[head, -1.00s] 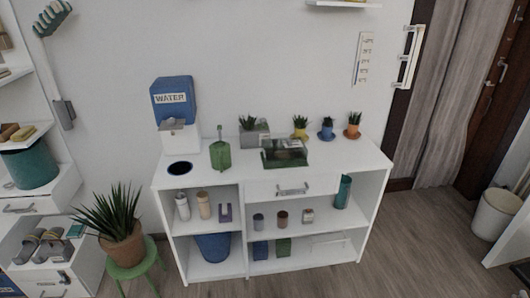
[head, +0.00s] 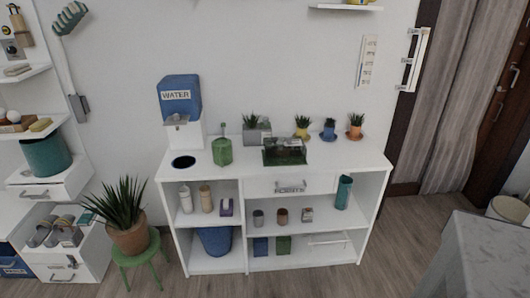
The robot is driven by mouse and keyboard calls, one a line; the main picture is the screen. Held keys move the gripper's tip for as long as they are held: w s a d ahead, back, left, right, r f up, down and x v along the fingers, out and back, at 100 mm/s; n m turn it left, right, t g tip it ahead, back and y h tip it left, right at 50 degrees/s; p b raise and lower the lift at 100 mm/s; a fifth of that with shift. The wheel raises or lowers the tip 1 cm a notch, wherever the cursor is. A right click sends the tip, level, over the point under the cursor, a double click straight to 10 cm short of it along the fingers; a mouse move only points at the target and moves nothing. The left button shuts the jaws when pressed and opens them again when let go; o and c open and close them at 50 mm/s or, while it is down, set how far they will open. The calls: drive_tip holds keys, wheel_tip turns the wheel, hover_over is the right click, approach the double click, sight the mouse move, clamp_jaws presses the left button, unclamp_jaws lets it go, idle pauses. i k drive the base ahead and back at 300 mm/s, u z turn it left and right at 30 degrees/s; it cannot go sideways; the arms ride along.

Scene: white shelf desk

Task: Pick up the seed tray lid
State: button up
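A dark green seed tray with a clear, see-through lid (head: 284,147) sits on top of the white shelf desk (head: 350,157), right of centre. The lid appears to rest over the tray, with dark contents dimly visible through it. Its exact edges are too small to make out. My gripper is not in view.
Several potted succulents stand behind the seed tray, including a yellow pot (head: 302,133). A green sprayer (head: 222,150) and a blue water dispenser (head: 180,102) stand left. A grey marbled surface (head: 480,255) fills the lower right. Wooden floor shows between it and the desk.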

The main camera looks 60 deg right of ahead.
sight(276, 150)
drive_tip(key=u, duration=0.8)
drive_tip(key=k, duration=1.35)
drive_tip(key=z, duration=0.95)
